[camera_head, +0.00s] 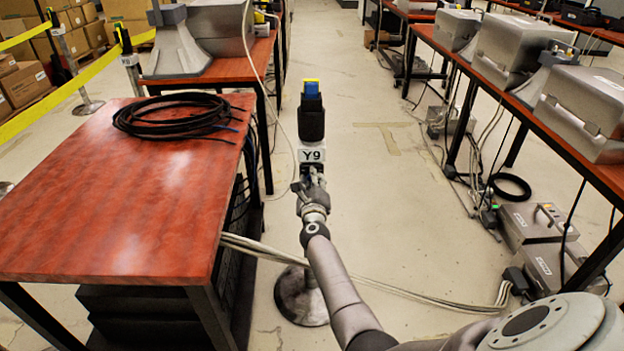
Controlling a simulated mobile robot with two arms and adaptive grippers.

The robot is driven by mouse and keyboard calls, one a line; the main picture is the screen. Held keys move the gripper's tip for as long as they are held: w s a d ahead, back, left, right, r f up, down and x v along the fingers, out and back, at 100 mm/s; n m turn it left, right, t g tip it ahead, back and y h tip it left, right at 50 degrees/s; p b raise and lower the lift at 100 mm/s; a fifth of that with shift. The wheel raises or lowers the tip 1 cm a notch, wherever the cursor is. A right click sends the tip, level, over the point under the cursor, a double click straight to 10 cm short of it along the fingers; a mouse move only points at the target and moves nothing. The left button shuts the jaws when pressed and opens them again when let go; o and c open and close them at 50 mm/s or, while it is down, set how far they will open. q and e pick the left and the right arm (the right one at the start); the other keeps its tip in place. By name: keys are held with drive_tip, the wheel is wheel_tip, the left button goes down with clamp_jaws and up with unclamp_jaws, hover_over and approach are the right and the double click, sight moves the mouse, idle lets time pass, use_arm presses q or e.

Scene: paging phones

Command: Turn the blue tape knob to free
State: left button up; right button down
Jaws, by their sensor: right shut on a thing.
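The blue tape knob (311,89), with a yellow top edge, sits on top of the black head (311,122) of an upright stanchion marked Y9. A white Y9 label (312,155) shows just under the head. My right gripper (313,173) is at the stanchion just below the label, shut on the post, well below the blue knob. The gripper and arm hide most of the post. The round metal base (302,297) shows on the floor below. My left gripper is not in view.
A red-topped table (95,200) with coiled black cable (180,115) stands close on the left. A long bench (560,135) with grey machines runs along the right. Yellow barrier tape (75,85) hangs at far left. Cables cross the floor; the aisle beyond the stanchion is clear.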

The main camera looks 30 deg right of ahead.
drive_tip(key=shift+f, duration=0.15)
drive_tip(key=c, duration=1.5)
unclamp_jaws()
